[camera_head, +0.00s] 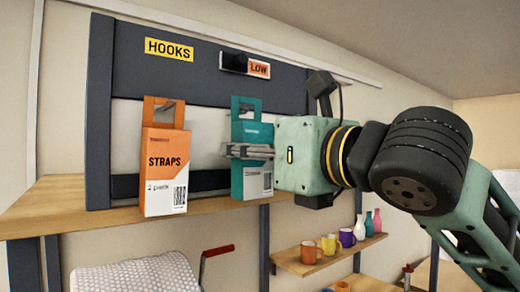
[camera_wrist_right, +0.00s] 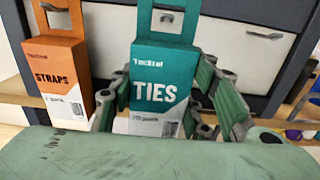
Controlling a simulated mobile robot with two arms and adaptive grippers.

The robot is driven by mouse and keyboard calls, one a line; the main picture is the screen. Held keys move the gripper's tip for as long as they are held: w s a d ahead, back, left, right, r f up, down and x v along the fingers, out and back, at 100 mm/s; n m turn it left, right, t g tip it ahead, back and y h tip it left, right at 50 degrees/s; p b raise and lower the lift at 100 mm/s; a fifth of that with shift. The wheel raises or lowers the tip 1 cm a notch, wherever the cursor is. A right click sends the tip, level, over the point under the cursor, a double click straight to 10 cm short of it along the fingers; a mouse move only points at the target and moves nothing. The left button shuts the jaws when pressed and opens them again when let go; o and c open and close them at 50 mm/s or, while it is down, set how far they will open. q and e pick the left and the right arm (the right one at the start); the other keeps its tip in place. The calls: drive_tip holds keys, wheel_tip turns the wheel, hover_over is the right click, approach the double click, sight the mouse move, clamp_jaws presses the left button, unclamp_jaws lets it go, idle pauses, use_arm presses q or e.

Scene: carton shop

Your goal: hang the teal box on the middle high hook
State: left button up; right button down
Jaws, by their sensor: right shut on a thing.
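The teal box (camera_head: 258,182) is upright in front of the dark hook panel (camera_head: 205,60). Its front reads TIES in the right wrist view (camera_wrist_right: 160,62). My right gripper (camera_head: 236,151) comes in from the right and is shut on the box's sides, below its hang tab (camera_head: 246,103). A small hook tip (camera_wrist_right: 166,17) shows in the tab's opening; I cannot tell whether the tab rests on it. An orange STRAPS box (camera_head: 163,165) hangs by its tab on a hook (camera_head: 165,107) to the left. My left gripper is not in view.
A yellow HOOKS sign (camera_head: 169,49) and an orange LOW label (camera_head: 259,69) are on the panel. Mugs (camera_head: 311,252) and vases stand on a lower shelf (camera_head: 290,262). A gap separates the two boxes.

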drive_tip(key=shift+w+a+f, duration=0.15)
drive_tip(key=shift+w+a, duration=0.25)
drive_tip(key=shift+w, duration=0.15)
drive_tip(key=shift+w+a+f, duration=0.15)
drive_tip(key=shift+w+a, duration=0.25)
drive_tip(key=shift+w, duration=0.1)
drive_tip(key=shift+f, duration=0.2)
drive_tip(key=c, duration=1.3)
unclamp_jaws()
drive_tip(key=o, duration=0.4)
drive_tip(key=shift+w+a, duration=0.15)
drive_tip(key=shift+a, duration=0.05)
drive_tip(key=shift+w, duration=0.15)
drive_tip(key=shift+d, duration=0.1)
